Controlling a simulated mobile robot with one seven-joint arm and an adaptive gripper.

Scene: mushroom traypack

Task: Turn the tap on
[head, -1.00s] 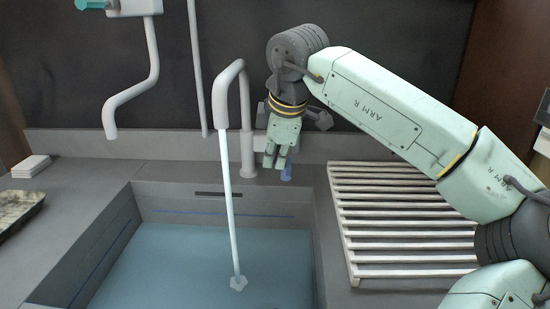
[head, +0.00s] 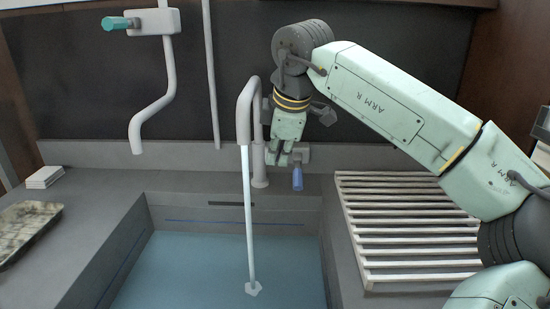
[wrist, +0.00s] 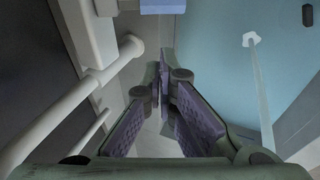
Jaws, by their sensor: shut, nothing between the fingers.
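The grey tap (head: 244,115) rises behind the sink, its spout curving over the basin. A thin white stream of water (head: 249,220) runs from the spout into the sink; it also shows in the wrist view (wrist: 262,90). The tap's blue lever (head: 297,178) hangs at the right of its body; a blue piece shows at the top edge of the wrist view (wrist: 162,6). My gripper (head: 278,160) points down beside the tap body, just left of and above the lever, shut and empty. In the wrist view its fingertips (wrist: 165,62) meet. Contact with the lever cannot be told.
The sink (head: 215,265) holds blue water. A white slatted rack (head: 355,235) lies at the right. A wall fitting with a teal knob (head: 121,23) and bent pipe (head: 150,108) hangs upper left. White stacked pieces (head: 45,177) and a mottled tray (head: 25,230) lie at the left.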

